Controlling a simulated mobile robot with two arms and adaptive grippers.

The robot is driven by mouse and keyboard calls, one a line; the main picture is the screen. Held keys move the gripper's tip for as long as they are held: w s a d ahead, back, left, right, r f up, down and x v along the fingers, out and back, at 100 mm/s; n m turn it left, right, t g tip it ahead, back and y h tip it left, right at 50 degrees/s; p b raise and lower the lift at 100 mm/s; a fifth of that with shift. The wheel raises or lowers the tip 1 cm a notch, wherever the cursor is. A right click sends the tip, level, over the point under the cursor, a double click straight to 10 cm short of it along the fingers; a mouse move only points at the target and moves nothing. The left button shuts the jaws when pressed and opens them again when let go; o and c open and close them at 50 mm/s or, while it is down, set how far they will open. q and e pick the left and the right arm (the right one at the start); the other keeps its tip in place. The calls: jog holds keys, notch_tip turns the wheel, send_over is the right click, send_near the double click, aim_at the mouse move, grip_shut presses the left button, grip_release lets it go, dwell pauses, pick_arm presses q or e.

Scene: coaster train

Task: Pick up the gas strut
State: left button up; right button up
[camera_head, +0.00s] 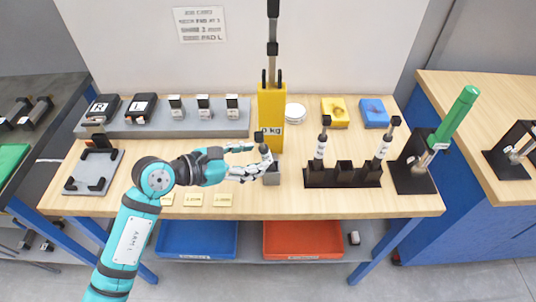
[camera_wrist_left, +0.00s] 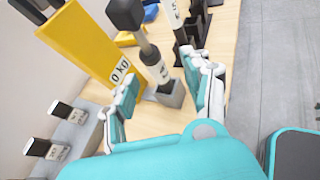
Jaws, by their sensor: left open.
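A gas strut (camera_wrist_left: 150,62) with a black end block and a white-labelled dark body stands in a small grey holder (camera_head: 272,178). This strut also shows in the head view (camera_head: 265,150). My left gripper (camera_head: 252,160) is open, with its fingers reaching to either side of the strut from the left. In the left wrist view the strut stands between the two fingers of the gripper (camera_wrist_left: 166,82), and I cannot tell whether either finger touches it. Two more struts (camera_head: 321,143) (camera_head: 382,145) stand in a black rack (camera_head: 343,180) to the right. My right gripper is out of view.
A yellow 0 kg post (camera_head: 271,105) with a tall strut stands just behind. A grey rail (camera_head: 180,127) with labelled blocks lies back left. A black stand (camera_head: 412,172) holds a green cylinder (camera_head: 456,115) at right. Blue (camera_head: 197,240) and orange (camera_head: 304,240) bins sit below.

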aim_at(267, 155)
pick_arm(q)
jog(key=p+x, duration=0.2)
jog(key=x, duration=0.2)
jog(key=shift+w+f, duration=0.3)
jog(key=shift+w, duration=0.05)
jog(key=shift+w+d+f, duration=0.25)
jog(key=shift+d+f, duration=0.05)
jog(key=shift+d, duration=0.1)
jog(key=shift+a, duration=0.1)
jog(key=shift+c, duration=1.2)
jog(key=shift+r, duration=0.1)
grip_shut()
